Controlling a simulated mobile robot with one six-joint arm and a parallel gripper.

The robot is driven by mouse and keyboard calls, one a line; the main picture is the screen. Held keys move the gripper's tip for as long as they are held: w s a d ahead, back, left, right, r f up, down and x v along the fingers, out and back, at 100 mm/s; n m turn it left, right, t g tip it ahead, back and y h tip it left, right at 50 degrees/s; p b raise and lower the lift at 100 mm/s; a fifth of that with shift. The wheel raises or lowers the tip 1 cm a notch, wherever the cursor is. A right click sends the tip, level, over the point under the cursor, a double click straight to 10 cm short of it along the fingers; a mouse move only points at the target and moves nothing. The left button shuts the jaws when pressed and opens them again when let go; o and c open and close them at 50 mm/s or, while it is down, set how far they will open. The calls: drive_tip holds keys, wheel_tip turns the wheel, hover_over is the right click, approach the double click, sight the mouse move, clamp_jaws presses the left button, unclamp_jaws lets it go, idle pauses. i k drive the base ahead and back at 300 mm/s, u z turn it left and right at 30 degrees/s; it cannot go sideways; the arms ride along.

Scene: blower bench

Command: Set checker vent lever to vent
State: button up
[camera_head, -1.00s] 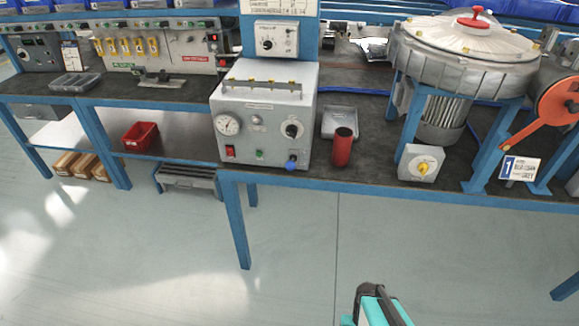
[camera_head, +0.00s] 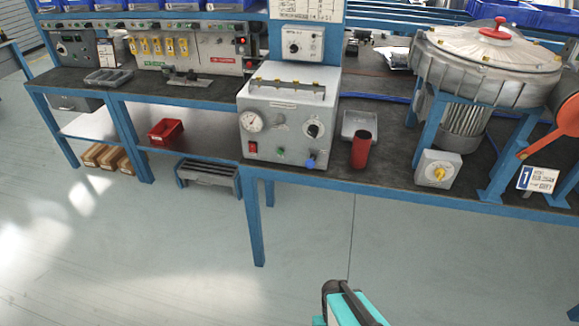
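The checker (camera_head: 283,150) is a light grey metal box standing at the front edge of the bench. Its front has a round gauge, a black dial, a red switch and a green button. A small lever with a blue knob (camera_head: 310,163) sticks out at the lower right of the front; it is probably the vent lever. Its marked positions are too small to read. My gripper does not show clearly. Only a teal and black part of my arm shows at the bottom edge, well below and in front of the bench.
A red cylinder (camera_head: 361,150) and a grey tray (camera_head: 359,123) stand right of the checker. A grey box with a yellow knob (camera_head: 438,169) and a large blower (camera_head: 487,68) are farther right. A red bin (camera_head: 166,132) sits on the lower shelf. The floor in front is clear.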

sight(309, 164)
drive_tip(key=u, duration=0.75)
drive_tip(key=k, duration=1.2)
drive_tip(key=u, duration=0.55)
drive_tip(key=i, duration=0.95)
drive_tip(key=u, duration=0.05)
